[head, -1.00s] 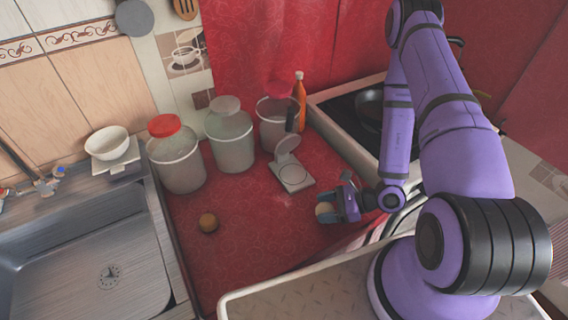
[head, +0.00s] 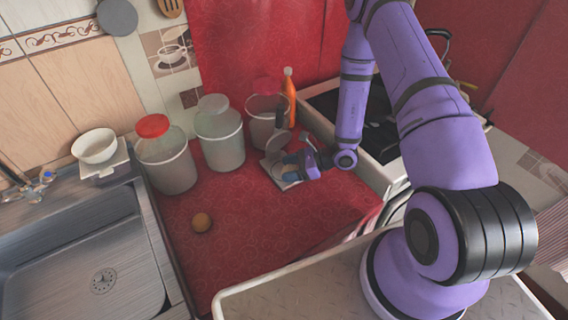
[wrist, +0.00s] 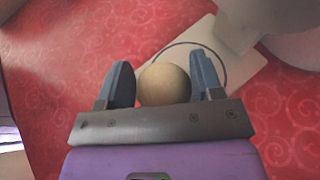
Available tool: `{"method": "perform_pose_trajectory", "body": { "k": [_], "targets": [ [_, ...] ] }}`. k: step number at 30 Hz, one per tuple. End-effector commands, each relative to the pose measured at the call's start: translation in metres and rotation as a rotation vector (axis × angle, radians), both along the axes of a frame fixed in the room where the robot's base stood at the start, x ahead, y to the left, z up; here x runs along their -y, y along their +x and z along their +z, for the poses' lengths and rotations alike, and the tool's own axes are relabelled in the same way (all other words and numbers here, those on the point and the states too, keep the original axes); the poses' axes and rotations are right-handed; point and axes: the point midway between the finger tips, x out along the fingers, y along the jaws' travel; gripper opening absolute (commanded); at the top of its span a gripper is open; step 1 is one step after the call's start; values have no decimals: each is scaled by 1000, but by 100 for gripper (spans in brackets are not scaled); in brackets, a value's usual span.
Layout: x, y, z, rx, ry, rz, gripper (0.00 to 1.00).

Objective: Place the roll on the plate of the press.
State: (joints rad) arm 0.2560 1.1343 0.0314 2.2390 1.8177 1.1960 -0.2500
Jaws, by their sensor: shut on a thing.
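The roll (wrist: 165,84) is a round, pale tan ball held between the two blue fingers of my gripper (wrist: 163,72) in the wrist view. In the head view my gripper (head: 290,170) is over the press, and its fingers mostly hide the roll. The press (head: 268,166) is a pale, flat base with a raised hinged lid (head: 279,142) at its back. In the wrist view the plate (wrist: 212,62) shows its dark ring outline just beyond and right of the roll. The roll overlaps the ring's near edge. I cannot tell the height between them.
Lidded jars (head: 168,165) and an orange bottle (head: 289,95) stand behind, one jar close behind the press. A sink (head: 90,260) is left, a stove (head: 385,130) right. The front counter is clear.

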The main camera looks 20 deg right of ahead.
Motion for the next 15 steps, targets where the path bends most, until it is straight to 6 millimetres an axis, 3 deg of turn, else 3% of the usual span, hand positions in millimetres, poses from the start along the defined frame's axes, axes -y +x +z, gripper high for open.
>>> {"method": "perform_pose_trajectory", "body": {
  "k": [6,15],
  "targets": [
    [-7,31,0,4,0,2,37],
    [-6,31,-6,1,1,0,37]
  ]
}}
